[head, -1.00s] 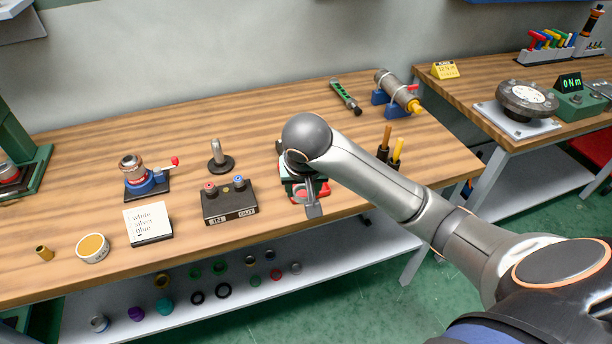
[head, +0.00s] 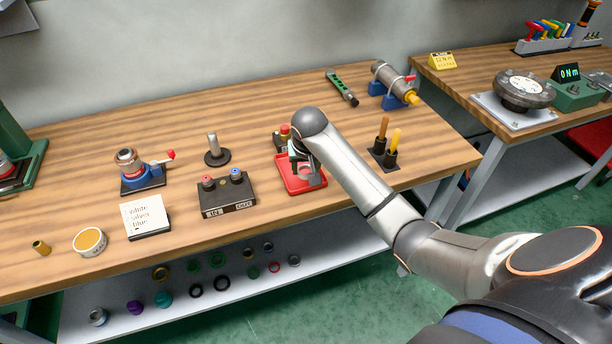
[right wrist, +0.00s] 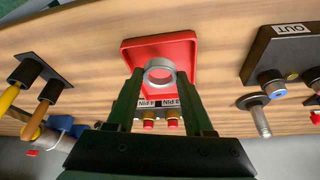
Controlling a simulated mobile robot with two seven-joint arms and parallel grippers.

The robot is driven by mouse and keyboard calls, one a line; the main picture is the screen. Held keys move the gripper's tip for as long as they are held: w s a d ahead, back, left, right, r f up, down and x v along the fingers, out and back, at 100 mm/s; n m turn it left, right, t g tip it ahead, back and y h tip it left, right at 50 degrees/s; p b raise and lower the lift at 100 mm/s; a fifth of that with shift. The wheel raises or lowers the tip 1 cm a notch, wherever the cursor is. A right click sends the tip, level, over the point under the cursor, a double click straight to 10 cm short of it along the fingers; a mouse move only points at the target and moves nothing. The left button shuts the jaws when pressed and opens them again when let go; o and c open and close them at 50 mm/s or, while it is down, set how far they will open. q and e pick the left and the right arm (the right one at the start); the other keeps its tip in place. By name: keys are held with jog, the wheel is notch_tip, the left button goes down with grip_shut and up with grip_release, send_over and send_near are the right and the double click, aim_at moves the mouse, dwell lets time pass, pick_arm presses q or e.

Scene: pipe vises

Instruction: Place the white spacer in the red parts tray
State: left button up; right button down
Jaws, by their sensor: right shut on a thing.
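The red parts tray (head: 290,184) lies near the front edge of the wooden bench, partly hidden by my right arm in the head view. It also shows in the right wrist view (right wrist: 185,50). My right gripper (right wrist: 160,84) points down at the tray and is shut on the white spacer (right wrist: 148,79), a pale ring seen between its fingertips. The ring is over the tray in that view; I cannot tell whether it touches the tray floor. In the head view, the right gripper (head: 305,165) is partly hidden by its wrist. My left gripper is not in view.
A black terminal box (head: 227,197) stands left of the tray. A block with red buttons (head: 284,134) is right behind it. A stand with two upright handles (head: 386,150) is to the right. Several rings lie on the lower shelf (head: 180,315).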

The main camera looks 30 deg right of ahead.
aim_at(306, 182)
jog(key=shift+w+d+f, duration=0.25)
jog(key=shift+w+f, duration=0.05)
jog(key=shift+f, duration=1.7)
jog(key=shift+f, duration=0.1)
jog(key=shift+c, duration=1.4)
grip_release()
jog(key=shift+f, duration=0.1)
jog(key=shift+a+r, duration=0.1)
jog(key=shift+r, duration=0.5)
jog(key=v, duration=1.1)
jog(key=shift+s+r, duration=0.15)
